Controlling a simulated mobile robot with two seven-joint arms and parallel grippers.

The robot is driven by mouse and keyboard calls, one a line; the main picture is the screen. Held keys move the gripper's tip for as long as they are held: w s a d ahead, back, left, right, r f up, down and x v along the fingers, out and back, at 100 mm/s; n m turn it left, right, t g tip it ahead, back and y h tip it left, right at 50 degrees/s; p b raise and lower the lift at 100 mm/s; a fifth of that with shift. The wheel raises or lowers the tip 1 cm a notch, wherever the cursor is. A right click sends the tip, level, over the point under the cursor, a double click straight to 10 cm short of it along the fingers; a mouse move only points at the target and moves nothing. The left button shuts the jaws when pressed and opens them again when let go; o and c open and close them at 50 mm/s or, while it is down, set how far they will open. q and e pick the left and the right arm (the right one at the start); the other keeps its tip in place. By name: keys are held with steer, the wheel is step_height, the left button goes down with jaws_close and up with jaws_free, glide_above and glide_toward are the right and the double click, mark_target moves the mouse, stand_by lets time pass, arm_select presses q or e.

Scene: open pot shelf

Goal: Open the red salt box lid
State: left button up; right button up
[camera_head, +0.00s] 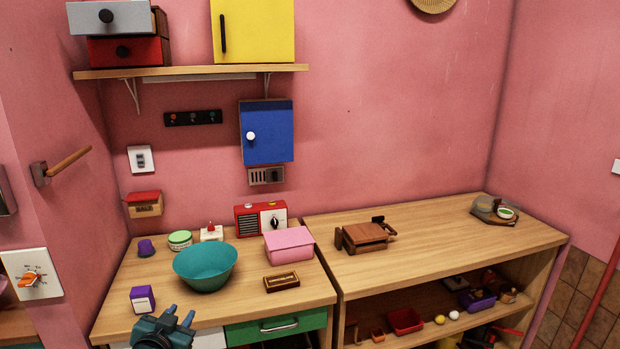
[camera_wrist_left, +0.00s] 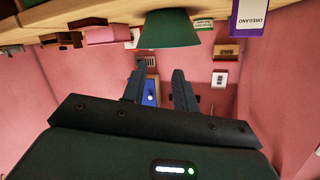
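The salt box (camera_head: 145,210) is a small tan wooden box with dark lettering, fixed to the pink wall above the left counter. Its red lid (camera_head: 142,196) lies closed over the top. The box also shows upside down in the left wrist view (camera_wrist_left: 228,51), right of the teal bowl. My left gripper (camera_head: 178,316) is low at the counter's front edge, well below and in front of the box. In the left wrist view its two dark fingers (camera_wrist_left: 160,90) stand apart with nothing held between them. My right gripper is in neither view.
On the left counter are a teal bowl (camera_head: 206,270), a purple spice box (camera_head: 142,299), a purple cup (camera_head: 146,248), a green-lidded tub (camera_head: 180,240) and a pink box (camera_head: 289,245). A light switch (camera_head: 141,159) is above the salt box. A wooden peg (camera_head: 68,160) juts out at left.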

arm_select(q)
steer(key=s+d+f+g+h, duration=0.1)
steer(key=s+d+f, duration=0.3)
steer(key=s, duration=0.6)
steer(key=s+d+f+g+h, duration=0.1)
steer(key=s+d+f, duration=0.4)
steer(key=s, duration=0.6)
steer(key=s+d+f+g, duration=0.3)
steer(key=s+f, duration=0.3)
steer(key=s, duration=0.4)
steer(key=shift+s+d+n+h, duration=0.3)
steer(key=shift+d+n+h, duration=0.1)
steer(key=shift+d, duration=0.25)
